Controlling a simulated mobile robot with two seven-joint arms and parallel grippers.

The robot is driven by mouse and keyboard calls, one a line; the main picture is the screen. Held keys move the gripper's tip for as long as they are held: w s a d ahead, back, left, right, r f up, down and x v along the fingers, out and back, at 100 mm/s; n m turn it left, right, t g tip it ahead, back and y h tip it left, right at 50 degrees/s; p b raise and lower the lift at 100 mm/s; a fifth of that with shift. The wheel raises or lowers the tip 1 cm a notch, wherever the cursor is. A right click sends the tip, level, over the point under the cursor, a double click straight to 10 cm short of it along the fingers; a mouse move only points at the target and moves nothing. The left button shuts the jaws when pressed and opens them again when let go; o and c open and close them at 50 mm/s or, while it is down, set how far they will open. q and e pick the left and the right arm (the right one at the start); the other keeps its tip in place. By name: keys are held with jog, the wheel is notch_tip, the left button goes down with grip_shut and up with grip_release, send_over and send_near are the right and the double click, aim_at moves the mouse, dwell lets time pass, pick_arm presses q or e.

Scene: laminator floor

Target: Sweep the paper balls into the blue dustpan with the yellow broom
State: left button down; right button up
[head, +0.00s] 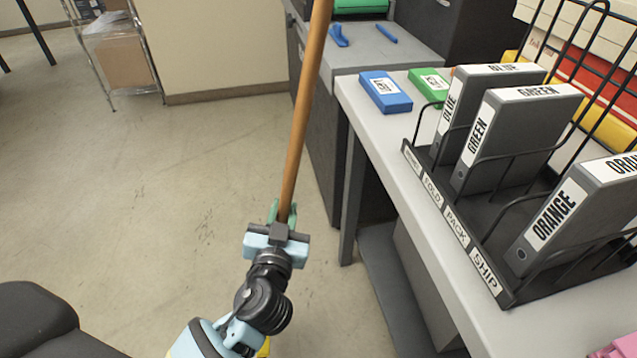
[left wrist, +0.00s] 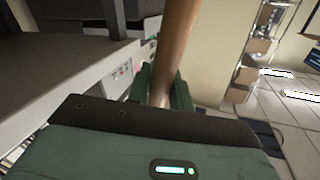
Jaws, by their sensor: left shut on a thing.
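My left gripper (head: 283,212) is shut around a long brown wooden handle (head: 306,100), which appears to be the broom's. The handle stands nearly upright, leaning slightly right toward its top, and runs out of the top of the head view. In the left wrist view the handle (left wrist: 178,50) passes between the green fingers (left wrist: 160,90). A small yellow patch shows beside my arm at the bottom of the head view; I cannot tell whether it is the broom head. No paper balls or blue dustpan show. My right gripper is not in view.
A grey-white table (head: 365,135) on the right holds a black rack (head: 500,225) of labelled binders, a blue box (head: 385,92) and a green box (head: 428,86). A counter (head: 385,52) stands behind. A wire shelf (head: 118,50) stands back left. The visible floor (head: 130,200) on the left is clear.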

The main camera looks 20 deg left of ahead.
pick_arm(q)
jog(key=s+r+m+t+h, duration=0.1)
jog(key=s+r+m+h, duration=0.2)
jog(key=s+r, duration=0.5)
jog(key=shift+d+h, duration=0.25)
jog(key=shift+h, duration=0.55)
jog(key=shift+s, duration=0.1)
